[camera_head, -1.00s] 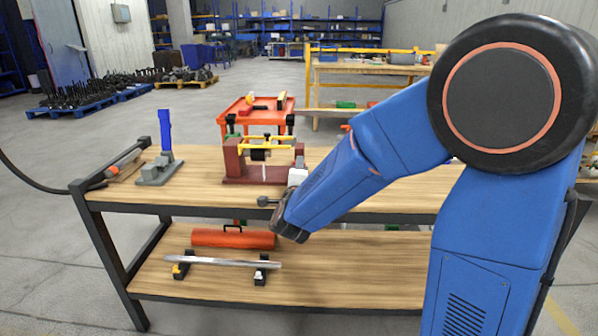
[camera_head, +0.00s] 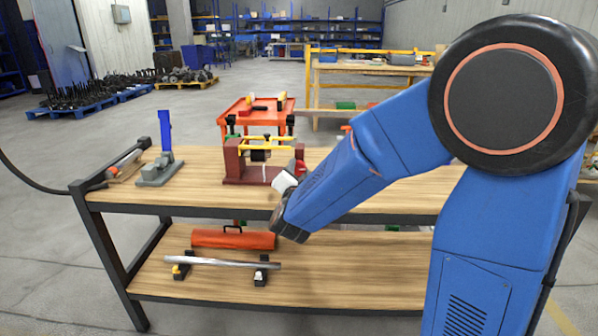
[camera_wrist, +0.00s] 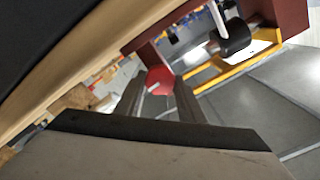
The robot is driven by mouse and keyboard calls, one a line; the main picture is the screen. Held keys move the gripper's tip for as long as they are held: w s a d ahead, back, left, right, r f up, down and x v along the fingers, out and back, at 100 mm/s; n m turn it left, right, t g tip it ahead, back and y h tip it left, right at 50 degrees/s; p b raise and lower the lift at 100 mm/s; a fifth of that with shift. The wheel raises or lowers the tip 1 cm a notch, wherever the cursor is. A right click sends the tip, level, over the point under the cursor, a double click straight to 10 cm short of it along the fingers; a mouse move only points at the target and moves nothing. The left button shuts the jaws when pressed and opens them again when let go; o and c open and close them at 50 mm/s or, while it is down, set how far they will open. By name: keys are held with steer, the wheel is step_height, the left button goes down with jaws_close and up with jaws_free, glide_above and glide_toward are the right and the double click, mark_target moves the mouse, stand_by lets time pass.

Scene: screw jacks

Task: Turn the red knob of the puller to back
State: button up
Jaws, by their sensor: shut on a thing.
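The puller (camera_head: 246,182) stands on the upper wooden top of the workbench, a dark red frame with yellow bars and a black part in the middle. Its red knob (camera_head: 300,166) is at its right end. In the wrist view the red knob (camera_wrist: 158,80) shows between the two grey fingers of my gripper (camera_wrist: 157,88). My gripper is shut on the knob, with the dark red frame just beyond it. In the head view the white body of my gripper (camera_head: 285,182) is tilted at the puller's right side; the fingertips are hard to make out.
A grey stand with a blue lever (camera_head: 166,135) is on the bench to the left. A red cart (camera_head: 231,119) stands behind the bench. The bench top in front of the puller is clear.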

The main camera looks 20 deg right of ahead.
steer(key=n, duration=0.4)
steer(key=shift+a+f+n, duration=0.1)
steer(key=shift+n, duration=0.2)
steer(key=n, duration=0.4)
steer(key=shift+n, duration=0.3)
steer(key=n, duration=0.4)
steer(key=shift+n, duration=0.3)
steer(key=n, duration=0.4)
steer(key=shift+a+f, duration=0.1)
steer(key=n, duration=0.9)
steer(key=shift+f+n, duration=0.1)
steer(key=shift+n, duration=0.2)
steer(key=n, duration=0.5)
steer(key=shift+n, duration=2.3)
